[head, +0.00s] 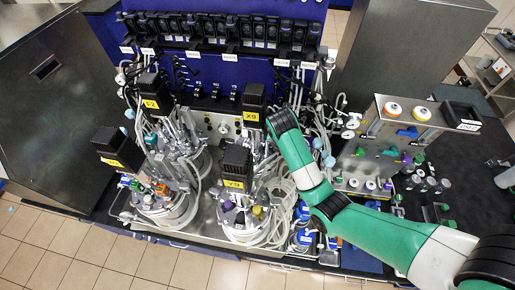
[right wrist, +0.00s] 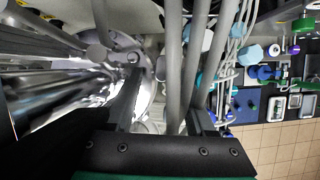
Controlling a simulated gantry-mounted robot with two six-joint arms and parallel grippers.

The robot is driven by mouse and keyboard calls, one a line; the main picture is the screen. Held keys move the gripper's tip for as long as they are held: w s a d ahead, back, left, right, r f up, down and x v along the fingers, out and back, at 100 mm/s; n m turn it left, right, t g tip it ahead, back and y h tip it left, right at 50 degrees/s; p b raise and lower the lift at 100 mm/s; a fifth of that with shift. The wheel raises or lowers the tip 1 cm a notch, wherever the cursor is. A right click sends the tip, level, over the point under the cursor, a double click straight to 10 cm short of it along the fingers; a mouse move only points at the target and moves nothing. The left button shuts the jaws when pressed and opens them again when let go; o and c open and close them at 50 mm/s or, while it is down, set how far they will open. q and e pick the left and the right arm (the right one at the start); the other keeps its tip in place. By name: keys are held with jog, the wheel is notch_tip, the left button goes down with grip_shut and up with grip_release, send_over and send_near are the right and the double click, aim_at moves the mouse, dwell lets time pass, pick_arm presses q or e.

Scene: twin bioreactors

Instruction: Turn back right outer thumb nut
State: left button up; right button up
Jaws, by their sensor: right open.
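My right arm comes in from the right in the head view and reaches over the back right vessel, with its black motor X9 (head: 253,108). Its gripper is hidden there behind the arm. In the right wrist view my right gripper (right wrist: 162,98) is open, with hoses and part of a shiny metal vessel head (right wrist: 150,85) around and beyond its fingers. A small round metal fitting (right wrist: 133,57) sits near the left finger's tip. I cannot tell whether it is the right outer thumb nut. My left gripper is not in view.
Grey hoses (right wrist: 174,60) run close by the fingers. Other vessels with black motors (head: 235,165) stand in front and to the left in the head view. A steel unit with knobs and bottles (head: 375,150) stands to the right.

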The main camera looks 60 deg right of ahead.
jog(key=shift+x, duration=1.15)
jog(key=shift+s, duration=0.15)
grip_shut()
jog(key=shift+r, duration=0.1)
